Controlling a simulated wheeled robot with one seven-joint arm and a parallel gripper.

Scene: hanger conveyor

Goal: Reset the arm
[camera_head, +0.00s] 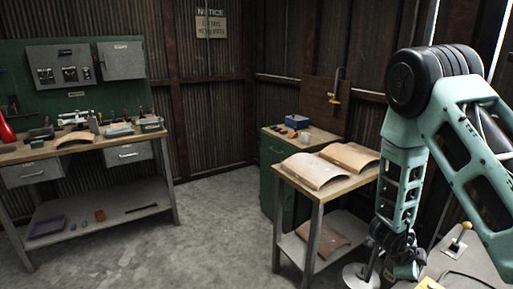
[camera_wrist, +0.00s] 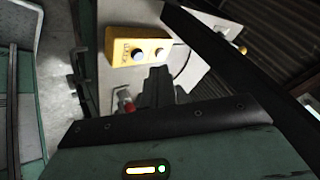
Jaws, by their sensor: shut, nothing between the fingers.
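My arm (camera_head: 403,160) is folded at the right of the head view, its lower part hanging down beside a grey table. My gripper (camera_wrist: 157,85) shows in the wrist view as dark fingers together, with nothing between them. The gap between the fingers and the box is hard to judge. In the head view the fingertips cannot be made out clearly.
A grey table (camera_head: 485,262) with a yellow-topped lever (camera_head: 459,240) stands close at lower right. A wooden table (camera_head: 325,188) with curved panels (camera_head: 315,171) is left of my arm. A workbench (camera_head: 80,150) is at far left. The concrete floor between is clear.

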